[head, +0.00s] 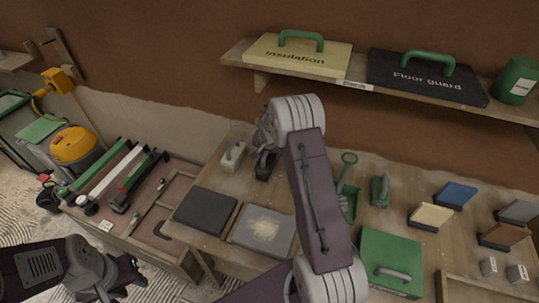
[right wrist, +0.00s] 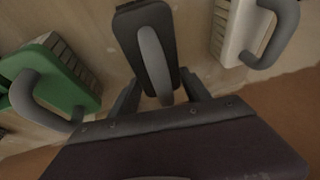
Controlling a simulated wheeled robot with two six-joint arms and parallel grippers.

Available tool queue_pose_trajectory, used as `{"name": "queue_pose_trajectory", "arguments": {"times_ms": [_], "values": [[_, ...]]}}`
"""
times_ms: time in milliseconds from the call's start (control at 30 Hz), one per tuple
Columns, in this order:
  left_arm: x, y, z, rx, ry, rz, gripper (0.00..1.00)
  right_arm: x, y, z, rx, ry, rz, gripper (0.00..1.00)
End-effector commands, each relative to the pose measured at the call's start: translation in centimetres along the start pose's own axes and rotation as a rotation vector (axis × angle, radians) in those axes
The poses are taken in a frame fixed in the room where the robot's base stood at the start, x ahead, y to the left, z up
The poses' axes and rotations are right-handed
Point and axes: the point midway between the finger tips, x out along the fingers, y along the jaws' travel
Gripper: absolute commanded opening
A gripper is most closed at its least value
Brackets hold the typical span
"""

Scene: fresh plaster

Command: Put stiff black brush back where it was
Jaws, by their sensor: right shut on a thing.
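The stiff black brush (right wrist: 146,45) has a dark body and a grey loop handle. My right gripper (right wrist: 160,98) is shut on that handle. In the head view the black brush (head: 264,170) shows just below my right gripper (head: 265,150), at the back of the workbench, right of a white brush (head: 233,156). My arm partly covers this area. I cannot tell whether the brush touches the bench top. My left gripper (head: 122,278) is low at the left, away from the brushes, and its fingers are unclear.
A green brush (head: 380,190) stands right of my arm, beside a green scoop-like tool (head: 348,200). A dark pad (head: 205,210) and a grey dusty pad (head: 263,230) lie in front. A shelf (head: 240,55) holding two labelled cases runs above the bench.

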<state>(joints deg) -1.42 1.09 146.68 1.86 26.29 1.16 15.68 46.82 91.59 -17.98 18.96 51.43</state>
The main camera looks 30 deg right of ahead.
Motion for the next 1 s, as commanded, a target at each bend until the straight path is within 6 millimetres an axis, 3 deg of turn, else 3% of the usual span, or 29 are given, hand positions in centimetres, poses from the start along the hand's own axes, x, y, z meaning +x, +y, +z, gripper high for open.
{"name": "queue_pose_trajectory", "arguments": {"times_ms": [367, 400, 467, 833, 1000], "values": [[0.5, 0.0, 0.1, 0.000, 0.000, 0.000, 0.36, 1.0, 0.1, 0.4, 0.000, 0.001, -0.001, 0.23], [0.3, 0.0, 0.0, 0.000, 0.000, 0.000, 0.36, 0.9, 0.1, 0.4, 0.000, 0.000, -0.001, 0.67], [0.3, 0.0, 0.0, 0.000, 0.000, 0.000, 0.36, 0.8, 0.1, 0.4, 0.000, 0.000, -0.001, 0.77], [-0.1, 0.0, 0.0, 0.000, 0.000, 0.000, 0.36, 0.2, 0.1, 0.2, 0.000, 0.001, -0.001, 0.77], [0.1, 0.0, 0.0, 0.000, 0.000, 0.000, 0.36, -3.2, 0.0, 0.1, 0.000, 0.004, -0.004, 0.77]]}}
